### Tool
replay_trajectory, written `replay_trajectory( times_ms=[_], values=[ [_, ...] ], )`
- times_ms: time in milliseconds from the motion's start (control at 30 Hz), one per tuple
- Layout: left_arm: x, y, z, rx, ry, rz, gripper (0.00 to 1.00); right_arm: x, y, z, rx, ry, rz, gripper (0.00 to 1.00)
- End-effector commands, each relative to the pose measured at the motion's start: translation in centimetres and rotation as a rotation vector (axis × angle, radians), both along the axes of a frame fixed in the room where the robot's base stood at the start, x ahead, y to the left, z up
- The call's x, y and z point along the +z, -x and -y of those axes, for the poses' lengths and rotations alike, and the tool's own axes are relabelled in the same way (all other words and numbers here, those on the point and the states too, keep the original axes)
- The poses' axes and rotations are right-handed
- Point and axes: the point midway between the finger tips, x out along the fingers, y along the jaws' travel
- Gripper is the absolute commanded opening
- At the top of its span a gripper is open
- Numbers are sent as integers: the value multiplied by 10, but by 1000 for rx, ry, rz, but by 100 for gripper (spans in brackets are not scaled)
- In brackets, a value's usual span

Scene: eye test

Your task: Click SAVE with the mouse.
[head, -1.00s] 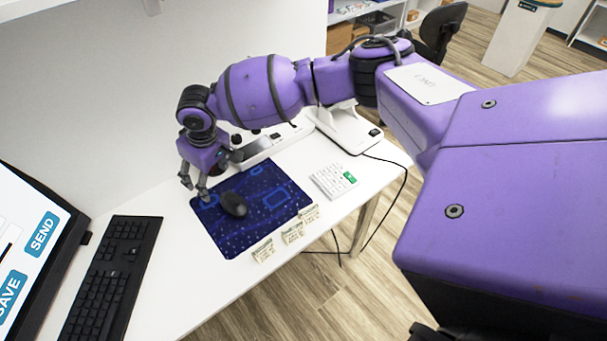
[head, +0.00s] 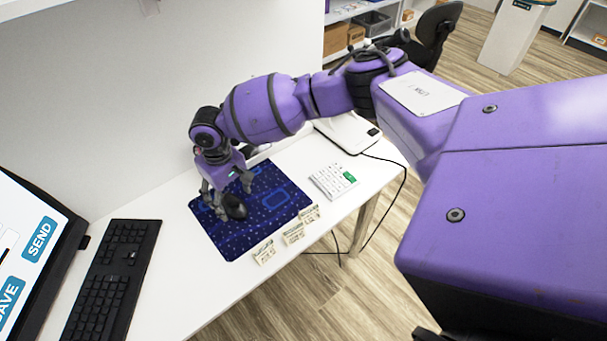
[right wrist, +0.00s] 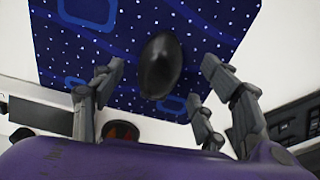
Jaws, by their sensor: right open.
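The black mouse (head: 235,207) lies on the blue patterned mouse pad (head: 222,241). My right gripper (head: 230,194) is open just above and beside the mouse. In the right wrist view the mouse (right wrist: 161,66) sits ahead of the gap between the open fingers (right wrist: 163,80), and no finger visibly touches it. The screen (head: 22,222) at the left edge shows a blue SEND button (head: 40,238) and a blue SAVE button (head: 8,303), partly cut off by the frame. No pointer is visible on the shown part. My left gripper is out of view.
A black keyboard (head: 112,280) lies between screen and pad. A white keypad with a green key (head: 332,181) lies right of the pad. Small folded cards (head: 293,234) stand along the pad's front edge. A white device (head: 346,131) stands behind, its cable hanging off the desk.

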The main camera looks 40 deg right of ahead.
Motion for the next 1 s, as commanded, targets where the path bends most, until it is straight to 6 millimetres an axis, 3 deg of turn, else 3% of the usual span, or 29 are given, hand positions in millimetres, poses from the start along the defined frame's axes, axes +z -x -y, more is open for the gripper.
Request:
replay_trajectory(
  times_ms=[33,233,633,1000],
  values=[
    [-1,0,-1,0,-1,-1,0,-12,3,1,0,2,-7,67],
    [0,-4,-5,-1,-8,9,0,-34,2,0,0,1,-6,67],
    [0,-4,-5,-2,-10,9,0,-38,2,1,0,0,-3,66],
    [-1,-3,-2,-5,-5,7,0,-37,1,1,0,0,-2,17]
  ],
)
